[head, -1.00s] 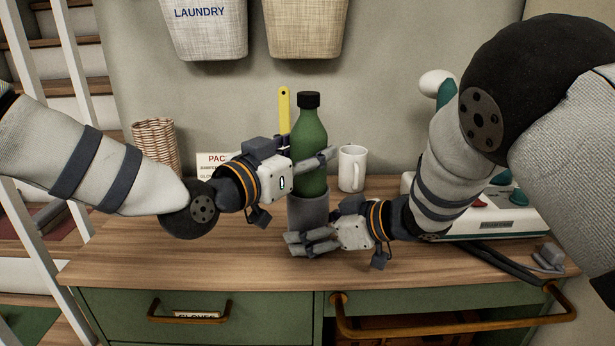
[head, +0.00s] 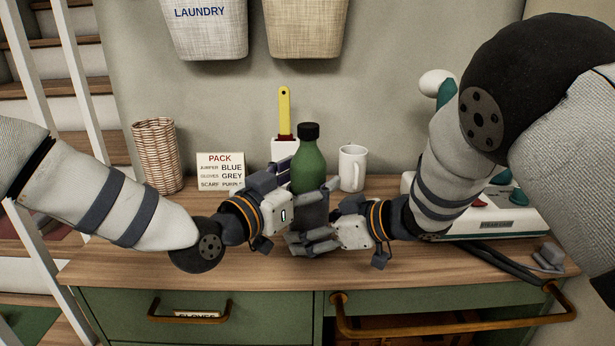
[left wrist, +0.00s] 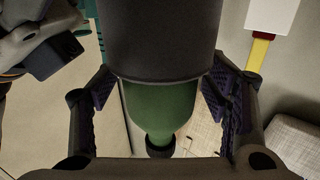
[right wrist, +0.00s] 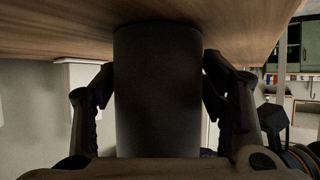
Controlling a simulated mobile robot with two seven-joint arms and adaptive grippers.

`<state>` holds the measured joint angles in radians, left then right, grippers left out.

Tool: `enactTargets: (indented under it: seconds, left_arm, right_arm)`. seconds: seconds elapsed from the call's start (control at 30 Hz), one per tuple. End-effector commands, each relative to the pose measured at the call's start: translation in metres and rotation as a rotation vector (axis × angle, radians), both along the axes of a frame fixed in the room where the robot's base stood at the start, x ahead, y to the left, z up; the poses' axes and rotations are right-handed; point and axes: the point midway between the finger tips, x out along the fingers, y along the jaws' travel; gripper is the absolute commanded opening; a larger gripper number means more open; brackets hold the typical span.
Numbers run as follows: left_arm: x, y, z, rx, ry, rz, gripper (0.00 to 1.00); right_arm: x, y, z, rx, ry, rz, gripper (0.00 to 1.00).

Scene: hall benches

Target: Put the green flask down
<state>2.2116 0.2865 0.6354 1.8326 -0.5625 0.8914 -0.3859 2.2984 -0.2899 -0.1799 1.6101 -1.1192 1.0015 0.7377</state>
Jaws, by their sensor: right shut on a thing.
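The green flask (head: 309,165), with a black cap, is upright with its lower part inside a grey cylindrical sleeve (head: 310,212). In the left wrist view the flask (left wrist: 160,110) comes out of the sleeve's rim (left wrist: 163,50). My left gripper (head: 306,182) has its fingers spread on either side of the flask, with gaps between pads and flask. My right gripper (head: 313,238) is shut on the sleeve, low down near the bench. In the right wrist view the sleeve (right wrist: 158,90) is between the fingers and meets the bench top. The flask's base is hidden.
A white mug (head: 352,168) stands close to the right of the flask. Behind are a yellow-handled tool (head: 285,110) in a white holder and a PACK card (head: 220,172). A wicker basket (head: 157,155) is at the left.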

Motion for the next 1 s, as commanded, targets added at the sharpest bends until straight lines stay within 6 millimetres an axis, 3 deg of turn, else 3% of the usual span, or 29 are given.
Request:
enactTargets:
  seconds: [0.17, 0.5, 0.63, 1.0]
  left_arm:
    - [-0.002, 0.002, 0.004, 0.0, 0.002, 0.0, 0.69]
    - [-0.069, 0.056, 0.004, -0.002, 0.003, 0.001, 0.69]
    - [-0.086, 0.07, 0.003, -0.001, 0.002, 0.001, 0.69]
    - [-0.094, 0.076, 0.003, 0.0, 0.001, 0.0, 0.69]
  right_arm:
    - [0.0, 0.0, -0.001, -0.001, 0.002, 0.001, 0.5]
    - [0.0, 0.0, -0.001, -0.002, 0.001, 0.0, 0.5]
    - [0.0, 0.0, -0.001, -0.001, 0.001, 0.001, 0.5]
    - [0.0, 0.0, -0.001, -0.001, 0.001, 0.001, 0.5]
